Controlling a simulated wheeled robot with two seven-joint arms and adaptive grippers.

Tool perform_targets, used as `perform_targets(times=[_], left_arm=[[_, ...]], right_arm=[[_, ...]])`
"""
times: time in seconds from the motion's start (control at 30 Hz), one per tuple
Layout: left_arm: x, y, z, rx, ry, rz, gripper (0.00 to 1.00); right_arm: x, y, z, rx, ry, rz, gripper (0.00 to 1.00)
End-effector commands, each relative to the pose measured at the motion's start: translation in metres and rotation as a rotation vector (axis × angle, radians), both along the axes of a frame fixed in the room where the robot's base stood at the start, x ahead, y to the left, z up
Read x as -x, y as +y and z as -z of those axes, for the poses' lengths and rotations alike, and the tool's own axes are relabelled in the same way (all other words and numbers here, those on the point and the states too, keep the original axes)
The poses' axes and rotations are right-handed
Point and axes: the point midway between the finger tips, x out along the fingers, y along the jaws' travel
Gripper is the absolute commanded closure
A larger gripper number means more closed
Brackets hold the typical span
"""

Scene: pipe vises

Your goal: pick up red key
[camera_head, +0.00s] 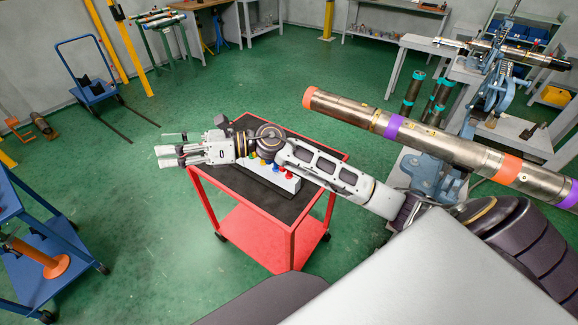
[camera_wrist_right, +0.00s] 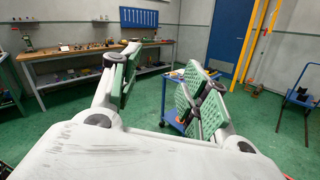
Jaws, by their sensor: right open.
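A light-grey block (camera_head: 268,178) with a row of small coloured pieces stands on the black top of a red cart (camera_head: 293,236). The red key (camera_head: 289,175) looks to be the piece at the row's right end; green, yellow and blue pieces sit to its left. My right arm reaches across above the cart, hiding part of the block. My right gripper (camera_head: 166,151) is open and empty, past the cart's left edge and well left of the red key. In the right wrist view its green-padded fingers (camera_wrist_right: 155,85) are spread, with nothing between them. My left gripper is not in view.
A long metal pipe (camera_head: 440,141) with coloured bands rests in a blue vise (camera_head: 437,172) right of the cart. A blue cart (camera_head: 48,250) stands at left. Green floor (camera_head: 135,215) lies clear between the carts. A workbench (camera_wrist_right: 85,65) is ahead in the wrist view.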

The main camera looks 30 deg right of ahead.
Motion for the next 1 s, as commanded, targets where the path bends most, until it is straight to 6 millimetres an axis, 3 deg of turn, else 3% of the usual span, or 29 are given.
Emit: perform_targets(times=[0.23, 0.47, 0.77, 1.0], left_arm=[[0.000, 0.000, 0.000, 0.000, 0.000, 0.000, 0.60], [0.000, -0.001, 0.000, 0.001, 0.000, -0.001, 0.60], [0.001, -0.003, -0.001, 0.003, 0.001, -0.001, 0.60], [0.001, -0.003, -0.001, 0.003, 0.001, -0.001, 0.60]], right_arm=[[0.008, -0.009, 0.036, 0.334, -0.189, -0.142, 0.54], [0.007, -0.042, 0.072, 0.645, -0.320, -0.272, 0.54], [-0.003, -0.120, 0.106, 1.050, -0.410, -0.439, 0.54], [-0.010, -0.203, 0.112, 1.360, -0.402, -0.571, 0.54]])
